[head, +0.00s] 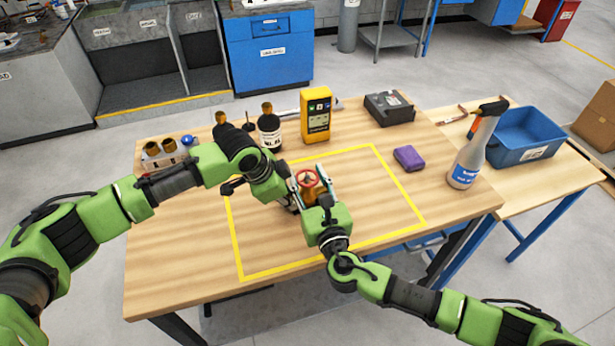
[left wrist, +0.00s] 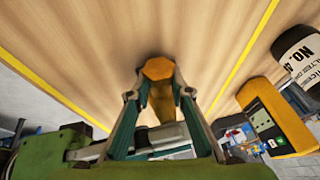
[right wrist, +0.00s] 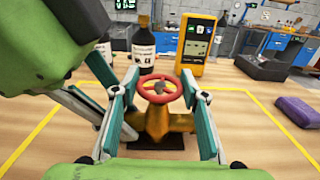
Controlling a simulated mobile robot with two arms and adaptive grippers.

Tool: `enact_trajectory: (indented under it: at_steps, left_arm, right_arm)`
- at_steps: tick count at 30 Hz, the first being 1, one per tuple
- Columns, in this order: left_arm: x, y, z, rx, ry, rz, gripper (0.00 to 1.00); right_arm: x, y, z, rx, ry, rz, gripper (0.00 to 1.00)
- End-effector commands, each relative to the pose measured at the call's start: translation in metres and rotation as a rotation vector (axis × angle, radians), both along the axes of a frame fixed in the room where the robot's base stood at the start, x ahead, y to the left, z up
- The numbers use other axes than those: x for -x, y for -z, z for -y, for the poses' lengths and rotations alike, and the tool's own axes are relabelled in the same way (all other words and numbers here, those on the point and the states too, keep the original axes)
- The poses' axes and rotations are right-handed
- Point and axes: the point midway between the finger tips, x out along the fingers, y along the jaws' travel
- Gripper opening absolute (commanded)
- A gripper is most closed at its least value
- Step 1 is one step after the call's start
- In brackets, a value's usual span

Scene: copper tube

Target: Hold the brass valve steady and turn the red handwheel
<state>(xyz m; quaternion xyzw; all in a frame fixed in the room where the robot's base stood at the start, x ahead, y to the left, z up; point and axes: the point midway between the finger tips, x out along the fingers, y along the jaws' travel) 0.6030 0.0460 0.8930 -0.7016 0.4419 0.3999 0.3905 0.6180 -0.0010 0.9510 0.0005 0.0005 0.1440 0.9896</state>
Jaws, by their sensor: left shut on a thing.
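The brass valve (head: 311,193) stands inside the yellow outline on the table, its red handwheel (head: 306,177) on top. My left gripper (head: 296,198) is shut on the valve body from the left side. In the left wrist view its fingers (left wrist: 157,88) lie either side of the brass valve (left wrist: 160,104), with a hexagonal end showing. My right gripper (head: 310,186) is open around the handwheel. In the right wrist view its fingers (right wrist: 160,90) stand left and right of the red handwheel (right wrist: 159,89), apparently with gaps. The valve's lower part is partly hidden in the head view.
Behind stand dark bottles (head: 269,128), a yellow meter (head: 316,115) and a black box (head: 389,107). To the right are a purple block (head: 409,158), a spray bottle (head: 468,153) and a blue bin (head: 525,151) on a side table. The front of the table is clear.

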Motion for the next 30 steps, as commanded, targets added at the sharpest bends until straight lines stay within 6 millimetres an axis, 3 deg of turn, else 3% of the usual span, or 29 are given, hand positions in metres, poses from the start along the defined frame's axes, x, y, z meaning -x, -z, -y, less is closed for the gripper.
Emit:
enact_trajectory:
  at_steps: [10, 30]
  left_arm:
    - [-0.0009, -0.0013, 0.0, 0.001, 0.0, 0.002, 0.0]
    - [0.0, -0.0004, 0.0003, 0.001, 0.0, 0.0, 0.0]
  right_arm:
    - [-0.0011, -0.0008, 0.0016, 0.0, -0.061, 0.004, 0.19]
    - [-0.0032, -0.0054, 0.0001, 0.004, -0.42, 0.016, 0.19]
